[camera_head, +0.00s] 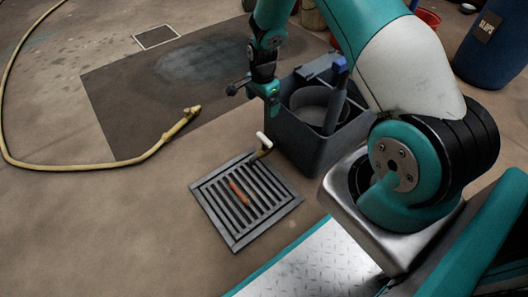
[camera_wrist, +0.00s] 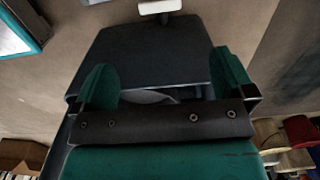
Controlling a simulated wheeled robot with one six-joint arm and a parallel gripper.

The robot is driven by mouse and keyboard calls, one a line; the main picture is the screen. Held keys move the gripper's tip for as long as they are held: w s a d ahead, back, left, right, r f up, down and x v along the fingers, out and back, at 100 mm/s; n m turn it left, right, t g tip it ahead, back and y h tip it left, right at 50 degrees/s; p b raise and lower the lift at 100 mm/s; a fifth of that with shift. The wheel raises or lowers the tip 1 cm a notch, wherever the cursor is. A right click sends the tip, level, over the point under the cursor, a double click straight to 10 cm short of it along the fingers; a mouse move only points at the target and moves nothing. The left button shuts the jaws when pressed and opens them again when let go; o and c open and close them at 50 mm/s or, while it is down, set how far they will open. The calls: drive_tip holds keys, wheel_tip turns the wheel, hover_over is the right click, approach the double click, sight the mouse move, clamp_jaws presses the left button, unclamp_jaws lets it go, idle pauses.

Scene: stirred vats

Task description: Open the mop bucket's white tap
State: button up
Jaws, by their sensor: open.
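The dark grey mop bucket (camera_head: 297,146) stands on the floor, with an inner round basket and a blue-topped handle (camera_head: 339,66) in it. Its white tap (camera_head: 264,140) sticks out low on the side facing the floor grate. In the wrist view the white tap (camera_wrist: 160,6) shows at the top edge, beyond the dark bucket (camera_wrist: 150,55). My gripper (camera_head: 270,92) hangs near the bucket's upper left rim, above the tap and apart from it. In the wrist view my gripper (camera_wrist: 165,80) has its two teal fingers wide apart with nothing held between them.
A floor grate (camera_head: 222,222) lies beside the bucket near the tap, with an orange object (camera_head: 240,193) on it. A yellow hose (camera_head: 78,167) curves along the left floor. A blue barrel (camera_head: 490,55) stands at the upper right. Floor left of the grate is clear.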

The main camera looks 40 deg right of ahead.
sight(264, 138)
drive_tip(key=f+b, duration=0.3)
drive_tip(key=f, duration=0.3)
drive_tip(key=f+b, duration=0.2)
drive_tip(key=f, duration=0.5)
drive_tip(key=f+b, duration=0.3)
drive_tip(key=f, duration=0.3)
drive_tip(key=shift+d+f+b, duration=0.15)
drive_tip(key=shift+d+b, duration=0.15)
drive_tip(key=shift+d, duration=0.05)
drive_tip(key=c, duration=0.7)
